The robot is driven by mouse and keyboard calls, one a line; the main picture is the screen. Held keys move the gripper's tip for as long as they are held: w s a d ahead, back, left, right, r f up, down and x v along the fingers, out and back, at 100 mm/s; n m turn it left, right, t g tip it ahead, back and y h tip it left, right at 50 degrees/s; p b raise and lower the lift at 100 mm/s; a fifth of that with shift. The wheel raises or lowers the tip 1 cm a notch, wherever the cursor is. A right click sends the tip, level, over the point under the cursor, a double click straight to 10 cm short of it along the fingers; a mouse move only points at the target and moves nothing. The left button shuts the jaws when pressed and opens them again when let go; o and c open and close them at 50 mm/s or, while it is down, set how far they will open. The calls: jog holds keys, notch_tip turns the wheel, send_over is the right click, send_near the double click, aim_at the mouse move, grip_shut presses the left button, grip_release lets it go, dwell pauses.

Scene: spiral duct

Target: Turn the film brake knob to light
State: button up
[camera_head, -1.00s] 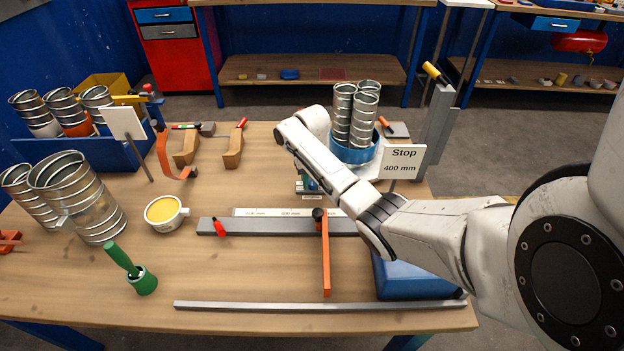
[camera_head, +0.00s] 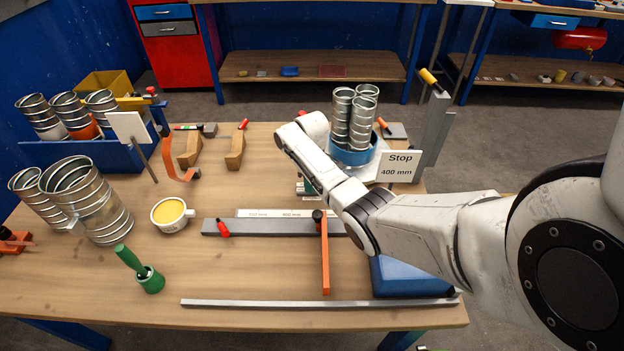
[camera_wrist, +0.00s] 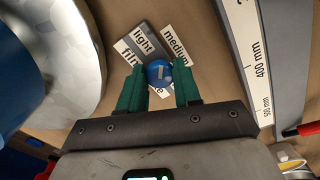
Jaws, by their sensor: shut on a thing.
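The film brake knob (camera_wrist: 159,72) is small, round and blue, with a short pale mark on top. It shows in the wrist view between the two green fingers of my gripper (camera_wrist: 159,77), which is shut on it. The light label (camera_wrist: 143,40) lies just beyond the knob, up and left, and the medium label (camera_wrist: 176,45) up and right. A further label starting with "film" (camera_wrist: 128,55) is partly hidden by the left finger. The pale mark points roughly up the picture, between light and medium. In the head view my arm hides the knob.
A grey rail with a length scale (camera_head: 270,227) and an orange lever (camera_head: 325,260) lie in front. A Stop 400 mm sign (camera_head: 400,167) is at right. A yellow-filled cup (camera_head: 170,215) stands left.

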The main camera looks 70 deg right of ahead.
jog(key=n, duration=0.3)
jog(key=shift+r+n+p, duration=0.1)
jog(key=shift+n+p, duration=0.25)
jog(key=shift+n, duration=0.05)
jog(key=shift+n+p, duration=0.3)
jog(key=shift+n, duration=1.6)
jog(key=o, duration=1.1)
jog(key=shift+c, duration=0.2)
notch_tip(320, 180, up, 11)
jog(key=shift+p, duration=0.4)
jog(key=shift+f, duration=0.2)
